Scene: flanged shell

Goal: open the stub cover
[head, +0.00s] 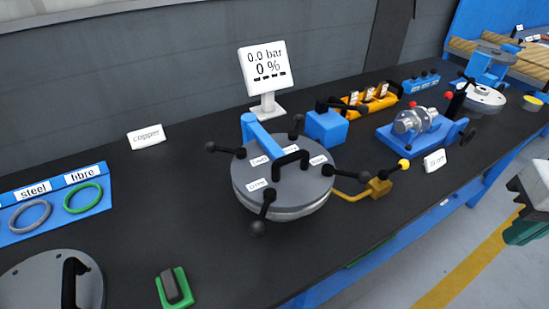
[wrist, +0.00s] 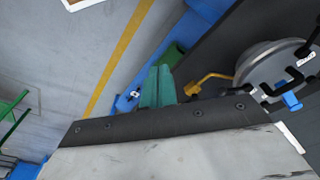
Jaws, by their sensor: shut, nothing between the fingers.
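The stub cover (head: 262,180) is a round grey lid with a black bow handle (head: 290,158) and small white labels. It lies flat on the round flanged shell (head: 290,213) at the middle of the bench. A blue arm (head: 262,136) reaches over its back edge. Several black-knobbed bolts stand around the rim, one with its knob (head: 258,228) at the front. The shell also shows at the right of the wrist view (wrist: 262,68). My gripper (head: 526,229) is at the right edge of the head view, beyond the bench. Its teal fingers (wrist: 160,72) are together and empty, well apart from the cover.
A brass valve (head: 380,186) with a yellow-knobbed lever sticks out right of the shell. A display (head: 265,68) behind it reads 0.0 bar and 0 %. A blue fixture (head: 412,136) stands to the right. A loose grey disc (head: 35,285) and green-based block (head: 173,287) lie front left.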

